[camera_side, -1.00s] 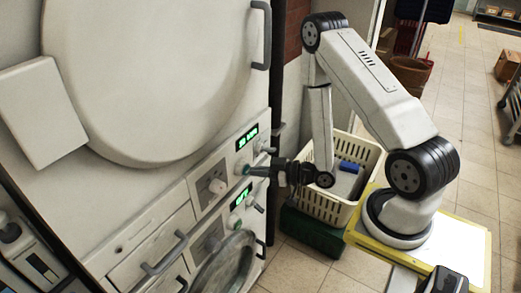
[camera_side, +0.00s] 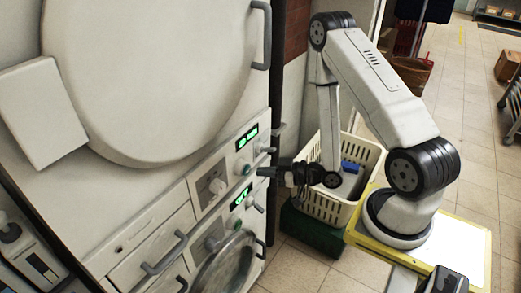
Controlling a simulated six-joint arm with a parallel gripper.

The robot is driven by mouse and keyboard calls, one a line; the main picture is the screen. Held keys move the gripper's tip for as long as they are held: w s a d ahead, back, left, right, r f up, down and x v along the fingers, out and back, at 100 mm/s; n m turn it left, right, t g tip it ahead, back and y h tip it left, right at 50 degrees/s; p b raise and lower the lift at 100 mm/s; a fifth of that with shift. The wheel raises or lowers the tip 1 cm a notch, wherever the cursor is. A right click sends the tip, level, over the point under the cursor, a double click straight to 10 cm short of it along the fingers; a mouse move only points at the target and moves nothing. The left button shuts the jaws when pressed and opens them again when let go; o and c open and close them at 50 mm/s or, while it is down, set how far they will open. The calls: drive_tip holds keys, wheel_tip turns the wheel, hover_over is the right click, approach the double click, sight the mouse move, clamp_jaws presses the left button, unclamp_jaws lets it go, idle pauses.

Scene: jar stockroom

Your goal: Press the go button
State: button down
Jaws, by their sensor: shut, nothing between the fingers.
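The control panel of the upper machine (camera_side: 226,172) has a lit green display (camera_side: 247,136), a pale knob (camera_side: 217,186) and a small teal round button (camera_side: 246,169) below the display. This looks like the go button, but I cannot read a label. My gripper (camera_side: 261,171) is shut and empty, pointing left at the panel. Its tips are just right of the teal button and appear a short gap away from it.
A lower panel has another green display (camera_side: 239,200) above a round door (camera_side: 224,264). Grey handles (camera_side: 164,254) stick out at the lower left. A cream basket (camera_side: 328,206) with a blue item (camera_side: 349,166) stands behind my gripper on a green crate (camera_side: 312,231).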

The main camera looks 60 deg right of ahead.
drive_tip(key=v, duration=0.7)
idle(0.6)
drive_tip(key=shift+w+a, duration=0.1)
drive_tip(key=w+d+g+h, duration=0.2)
drive_tip(key=w+g+h, duration=0.3)
drive_tip(key=g, duration=0.3)
drive_tip(key=s+a+r+m+g, duration=0.4)
drive_tip(key=a+r, duration=0.4)
drive_tip(key=a, duration=0.1)
drive_tip(key=shift+r+g+h, duration=0.3)
idle(0.4)
